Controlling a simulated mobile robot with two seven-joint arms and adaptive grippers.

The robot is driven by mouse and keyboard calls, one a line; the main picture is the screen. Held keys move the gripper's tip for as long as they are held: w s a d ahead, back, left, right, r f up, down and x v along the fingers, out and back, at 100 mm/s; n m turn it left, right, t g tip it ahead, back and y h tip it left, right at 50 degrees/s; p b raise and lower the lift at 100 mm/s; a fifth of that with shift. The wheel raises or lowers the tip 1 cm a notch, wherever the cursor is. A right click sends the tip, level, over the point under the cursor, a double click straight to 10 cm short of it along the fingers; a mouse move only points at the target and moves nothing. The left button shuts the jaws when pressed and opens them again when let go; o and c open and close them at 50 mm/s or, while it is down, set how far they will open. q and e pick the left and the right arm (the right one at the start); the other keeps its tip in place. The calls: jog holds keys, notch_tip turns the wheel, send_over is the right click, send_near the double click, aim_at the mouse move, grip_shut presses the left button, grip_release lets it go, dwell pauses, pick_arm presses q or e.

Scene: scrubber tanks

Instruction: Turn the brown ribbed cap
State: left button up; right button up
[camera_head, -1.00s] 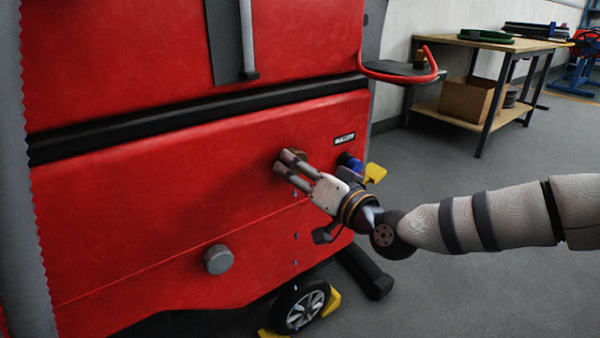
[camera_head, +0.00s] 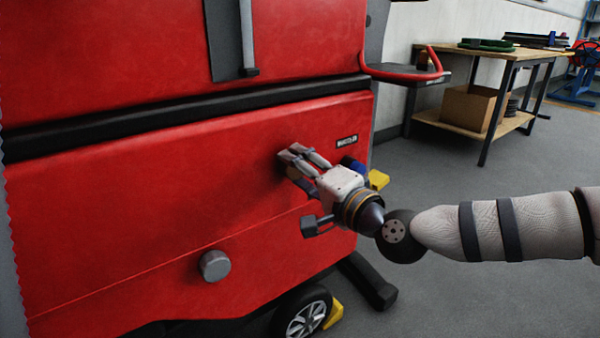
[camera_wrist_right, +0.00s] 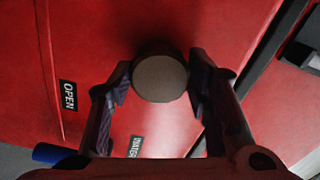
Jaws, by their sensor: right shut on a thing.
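The brown ribbed cap (camera_wrist_right: 160,77) sits on the red tank wall (camera_head: 150,190) of the machine. In the right wrist view its round, dull brown face shows between my two fingers, with a pad on either side. My right gripper (camera_wrist_right: 159,84) is shut on it. In the head view my right gripper (camera_head: 291,159) reaches in from the right against the red wall, and its fingers hide the cap. My left gripper is in neither view.
A grey round knob (camera_head: 215,265) is lower left on the wall. A blue part (camera_head: 352,165) and a yellow part (camera_head: 377,180) lie just behind my right gripper. An "OPEN" label (camera_wrist_right: 68,95) shows. A wooden workbench (camera_head: 495,55) stands at the back; grey floor is clear.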

dwell(0.4)
jog(key=o, duration=1.2)
jog(key=shift+c, duration=0.2)
jog(key=shift+s, duration=0.1)
jog(key=v, duration=1.2)
